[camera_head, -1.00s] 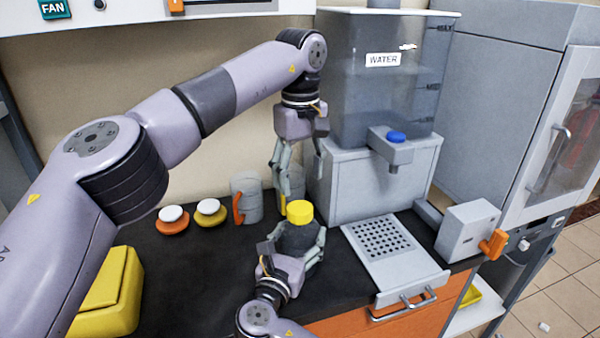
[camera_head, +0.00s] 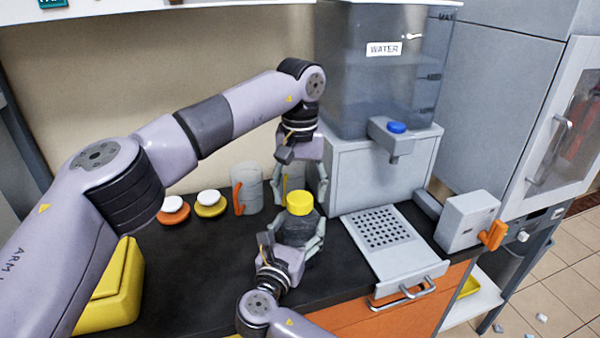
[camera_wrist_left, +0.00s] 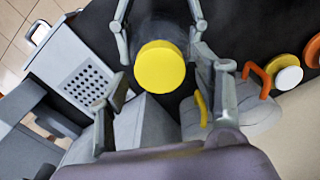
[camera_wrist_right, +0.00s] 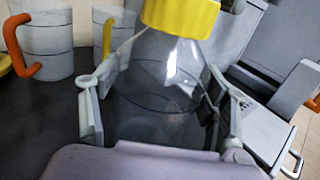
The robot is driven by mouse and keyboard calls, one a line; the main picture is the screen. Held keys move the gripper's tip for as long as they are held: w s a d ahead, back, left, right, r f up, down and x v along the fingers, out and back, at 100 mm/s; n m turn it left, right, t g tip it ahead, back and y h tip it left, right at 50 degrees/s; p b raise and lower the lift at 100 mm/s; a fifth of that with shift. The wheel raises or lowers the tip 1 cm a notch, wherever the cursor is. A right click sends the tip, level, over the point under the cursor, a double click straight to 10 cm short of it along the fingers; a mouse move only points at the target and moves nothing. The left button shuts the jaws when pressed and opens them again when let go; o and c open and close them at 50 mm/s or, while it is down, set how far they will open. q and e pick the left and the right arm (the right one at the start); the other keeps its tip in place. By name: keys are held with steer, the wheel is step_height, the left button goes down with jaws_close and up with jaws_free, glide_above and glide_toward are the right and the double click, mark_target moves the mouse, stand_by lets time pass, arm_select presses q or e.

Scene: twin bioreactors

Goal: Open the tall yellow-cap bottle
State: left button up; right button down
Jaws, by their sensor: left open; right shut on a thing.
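The tall bottle (camera_head: 297,230) is dark and see-through with a yellow cap (camera_head: 300,203), and it stands upright on the black counter. The cap sits on the bottle's top, also in the right wrist view (camera_wrist_right: 180,16). My right gripper (camera_head: 302,240) is shut on the bottle's body, its fingers on both sides of it (camera_wrist_right: 160,110). My left gripper (camera_head: 298,185) is open and empty, pointing down above and behind the cap. In the left wrist view the cap (camera_wrist_left: 160,67) shows beyond the left fingers (camera_wrist_left: 165,105), apart from them.
Two grey mugs, one with an orange handle (camera_head: 238,198), stand behind the bottle. Round orange (camera_head: 173,213) and yellow (camera_head: 210,207) items with white tops lie left of them. The water dispenser (camera_head: 375,170) and its perforated tray (camera_head: 385,230) are to the right. A yellow box (camera_head: 118,290) is at front left.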

arm_select(q)
steer(key=shift+f, duration=0.9)
steer(key=shift+c, duration=0.2)
